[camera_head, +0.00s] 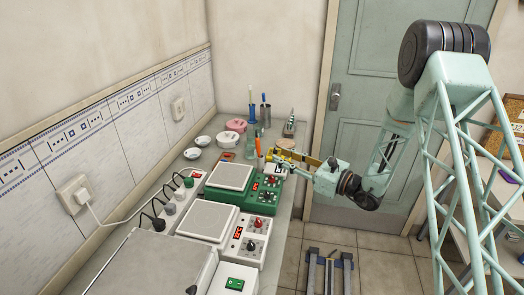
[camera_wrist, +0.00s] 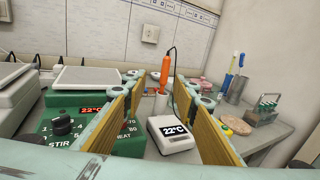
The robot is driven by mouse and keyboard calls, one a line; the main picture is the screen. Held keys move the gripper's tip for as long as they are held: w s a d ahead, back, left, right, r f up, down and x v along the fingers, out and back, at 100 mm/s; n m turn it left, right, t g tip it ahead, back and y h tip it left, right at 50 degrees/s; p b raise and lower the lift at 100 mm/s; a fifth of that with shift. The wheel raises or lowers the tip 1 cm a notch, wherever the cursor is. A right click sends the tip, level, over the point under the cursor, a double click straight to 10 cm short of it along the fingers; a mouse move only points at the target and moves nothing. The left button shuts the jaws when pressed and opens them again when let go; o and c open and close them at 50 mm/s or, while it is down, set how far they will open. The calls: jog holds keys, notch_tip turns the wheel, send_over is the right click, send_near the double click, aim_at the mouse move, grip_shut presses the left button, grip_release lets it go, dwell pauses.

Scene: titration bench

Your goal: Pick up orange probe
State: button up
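The orange probe (camera_wrist: 165,66) stands upright in the wrist view, with a dark cable at its top. It also shows in the head view (camera_head: 258,147), just left of my gripper. A small white meter (camera_wrist: 173,134) reading 22°C sits in front of it, between my fingers in the picture. My gripper (camera_wrist: 161,88) is open, its two yellow-padded fingers spread left and right of the probe in the picture. Nothing is held. The probe appears beyond the fingertips; the exact gap is unclear. In the head view my gripper (camera_head: 271,160) reaches over the bench from the right.
A green stirrer hotplate (camera_head: 243,195) stands near my gripper, with white devices (camera_head: 208,221) in front. Pink containers (camera_head: 236,125), white dishes (camera_head: 203,140), a pen holder (camera_head: 265,113), a wooden disc (camera_wrist: 237,125) and a small rack (camera_wrist: 266,107) are farther back. A tiled wall bounds the bench on the left.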

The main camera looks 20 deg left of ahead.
aim_at(258, 152)
jog(key=shift+w+d+f+m+t, duration=0.2)
jog(key=shift+w+f+m+t, duration=0.1)
jog(key=shift+w+f, duration=0.2)
jog(key=shift+a, duration=0.1)
jog(key=x, duration=0.8)
jog(key=shift+a+b, duration=0.15)
jog(key=shift+b, duration=0.25)
jog(key=shift+f, duration=0.1)
jog(key=shift+b+x, duration=0.45)
jog(key=shift+x, duration=2.2)
jog(key=c, duration=0.9)
